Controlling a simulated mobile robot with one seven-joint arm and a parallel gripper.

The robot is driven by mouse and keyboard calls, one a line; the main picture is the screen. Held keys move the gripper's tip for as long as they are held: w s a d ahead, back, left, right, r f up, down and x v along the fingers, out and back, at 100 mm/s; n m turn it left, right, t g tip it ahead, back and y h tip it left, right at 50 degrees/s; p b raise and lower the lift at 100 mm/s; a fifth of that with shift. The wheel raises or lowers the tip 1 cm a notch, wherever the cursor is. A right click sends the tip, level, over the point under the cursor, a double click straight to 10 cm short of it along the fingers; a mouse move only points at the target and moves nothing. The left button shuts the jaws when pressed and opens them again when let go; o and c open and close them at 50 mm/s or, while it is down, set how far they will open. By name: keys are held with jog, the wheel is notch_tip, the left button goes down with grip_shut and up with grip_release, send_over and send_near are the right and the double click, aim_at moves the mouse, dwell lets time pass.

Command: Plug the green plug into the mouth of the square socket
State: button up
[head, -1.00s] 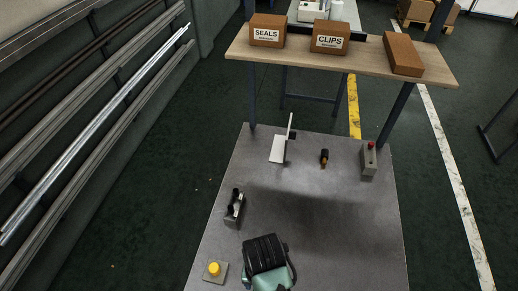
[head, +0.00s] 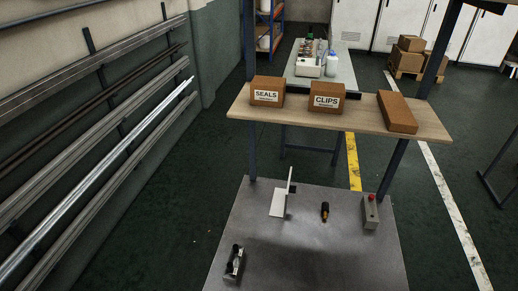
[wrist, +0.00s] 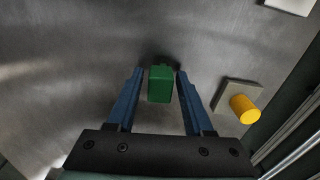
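The green plug (wrist: 160,84) shows in the wrist view, between the two blue fingers of my gripper (wrist: 160,72). The fingers are spread, and a narrow gap shows on each side of the plug. A dark shape lies just beyond the plug; I cannot tell what it is. My gripper and the green plug are outside the head view. I cannot make out a square socket mouth for certain. A white upright plate on a flat foot (head: 278,203) stands on the grey table, with a small dark block (head: 292,188) at its right side.
The grey table (head: 340,262) also holds a dark-and-grey fixture (head: 234,263), a black-and-orange piece (head: 325,211) and a grey box with a red button (head: 370,212). A yellow knob (wrist: 244,109) on a grey base stands right of my gripper. A wooden bench (head: 350,121) with cartons stands behind.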

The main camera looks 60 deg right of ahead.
grip_shut()
